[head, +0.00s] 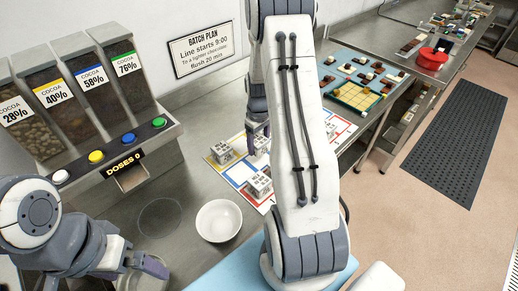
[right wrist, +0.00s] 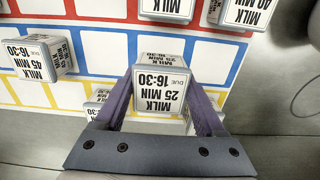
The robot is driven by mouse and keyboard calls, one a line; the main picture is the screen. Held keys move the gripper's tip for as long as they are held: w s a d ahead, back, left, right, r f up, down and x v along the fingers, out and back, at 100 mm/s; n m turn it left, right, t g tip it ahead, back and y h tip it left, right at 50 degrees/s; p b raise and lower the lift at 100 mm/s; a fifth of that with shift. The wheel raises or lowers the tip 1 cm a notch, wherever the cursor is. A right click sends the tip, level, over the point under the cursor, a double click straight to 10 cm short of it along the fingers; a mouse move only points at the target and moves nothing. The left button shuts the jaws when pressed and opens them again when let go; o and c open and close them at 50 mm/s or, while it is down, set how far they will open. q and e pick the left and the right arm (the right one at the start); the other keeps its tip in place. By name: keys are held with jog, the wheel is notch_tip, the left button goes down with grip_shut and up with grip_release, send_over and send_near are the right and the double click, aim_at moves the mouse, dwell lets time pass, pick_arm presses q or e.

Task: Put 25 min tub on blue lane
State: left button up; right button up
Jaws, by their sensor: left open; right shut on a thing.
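The 25 min tub (right wrist: 160,92) is a white block with an upside-down label reading "MILK 25 MIN, DUE 16:30" in the right wrist view. My right gripper (right wrist: 163,105) is shut on it, one purple finger on each side. It is over the lane mat, but I cannot tell whether it touches it. The blue lane (right wrist: 105,55) is the blue-outlined row between the red and yellow rows. In the head view my right gripper (head: 258,130) points down at the mat, partly hidden by my arm. My left gripper (head: 152,270) is open and empty at lower left.
Other milk tubs stand on the mat, one at left (right wrist: 35,58) and one beyond the held tub (right wrist: 165,9). A white bowl (head: 219,220) and a cocoa dispenser (head: 100,110) stand left of the mat.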

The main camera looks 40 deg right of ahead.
aim_at(259, 152)
notch_tip(259, 152, down, 3)
jog(key=shift+f+p, duration=0.2)
jog(key=shift+p, duration=0.35)
jog(key=shift+f, duration=0.2)
jog(key=shift+s+f, duration=0.1)
jog(key=shift+f, duration=0.1)
jog(key=o, duration=1.4)
jog(key=shift+o, duration=0.2)
jog(key=shift+r, duration=0.1)
